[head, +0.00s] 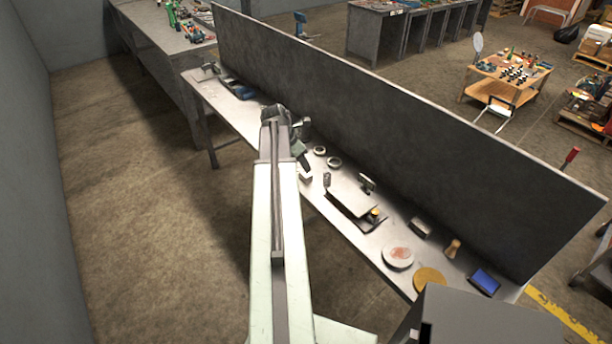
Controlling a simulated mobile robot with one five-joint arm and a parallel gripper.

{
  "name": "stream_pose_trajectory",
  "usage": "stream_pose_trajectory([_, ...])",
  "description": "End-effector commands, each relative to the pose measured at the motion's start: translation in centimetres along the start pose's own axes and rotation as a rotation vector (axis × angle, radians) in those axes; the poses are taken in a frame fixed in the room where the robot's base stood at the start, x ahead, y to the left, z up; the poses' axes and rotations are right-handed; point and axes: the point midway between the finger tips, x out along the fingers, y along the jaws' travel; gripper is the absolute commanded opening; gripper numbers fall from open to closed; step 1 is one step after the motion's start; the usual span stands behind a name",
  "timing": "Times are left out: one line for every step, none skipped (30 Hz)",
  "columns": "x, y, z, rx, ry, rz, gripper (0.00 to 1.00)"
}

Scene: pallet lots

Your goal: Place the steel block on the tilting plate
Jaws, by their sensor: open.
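The tilting plate (350,203) is a pale flat plate on a dark base, on the long narrow bench, with a yellow knob at its right corner. A small bright block (306,175), which looks like the steel block, lies on the bench to the left of the plate. My gripper (304,163) is at the end of my arm, just above and close to this block. It is open and small in view. I cannot tell whether its fingers stand around the block. The gripper partly hides the bench behind it.
A tall dark panel (400,120) runs along the bench's back. Two rings (334,162) and a small grey cylinder (327,179) lie near the gripper. Right of the plate are a grey box (421,228), a white disc (398,256), a yellow disc (430,281) and a blue item (485,281).

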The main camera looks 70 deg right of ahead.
Motion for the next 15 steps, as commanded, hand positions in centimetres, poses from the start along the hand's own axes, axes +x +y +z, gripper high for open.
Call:
stream_pose_trajectory([1.2, 0.0, -0.2, 0.001, 0.0, 0.0, 0.46])
stream_pose_trajectory([1.7, 0.0, -0.3, 0.002, 0.0, 0.0, 0.46])
stream_pose_trajectory([2.2, 0.0, -0.3, 0.002, 0.001, 0.0, 0.46])
stream_pose_trajectory([2.4, 0.0, -0.3, 0.002, 0.001, 0.0, 0.46])
stream_pose_trajectory([2.5, 0.0, -0.2, 0.002, 0.001, 0.0, 0.46])
stream_pose_trajectory([2.4, 0.0, -0.2, 0.002, 0.001, 0.0, 0.46])
stream_pose_trajectory([2.3, 0.0, -0.1, 0.002, 0.001, 0.0, 0.46])
stream_pose_trajectory([2.3, 0.0, -0.2, 0.002, 0.001, 0.0, 0.46])
stream_pose_trajectory([2.5, 0.0, -0.2, 0.002, 0.001, 0.0, 0.46])
stream_pose_trajectory([2.8, 0.0, -0.3, 0.002, 0.001, 0.0, 0.46])
stream_pose_trajectory([3.2, -0.1, -0.4, 0.002, 0.001, 0.0, 0.46])
stream_pose_trajectory([3.8, -0.1, -0.5, 0.002, 0.001, 0.0, 0.46])
stream_pose_trajectory([4.4, -0.1, -0.6, 0.002, 0.001, 0.0, 0.46])
stream_pose_trajectory([4.9, -0.1, -0.7, 0.002, 0.001, 0.0, 0.46])
stream_pose_trajectory([5.7, -0.1, -0.9, 0.002, 0.001, 0.0, 0.46])
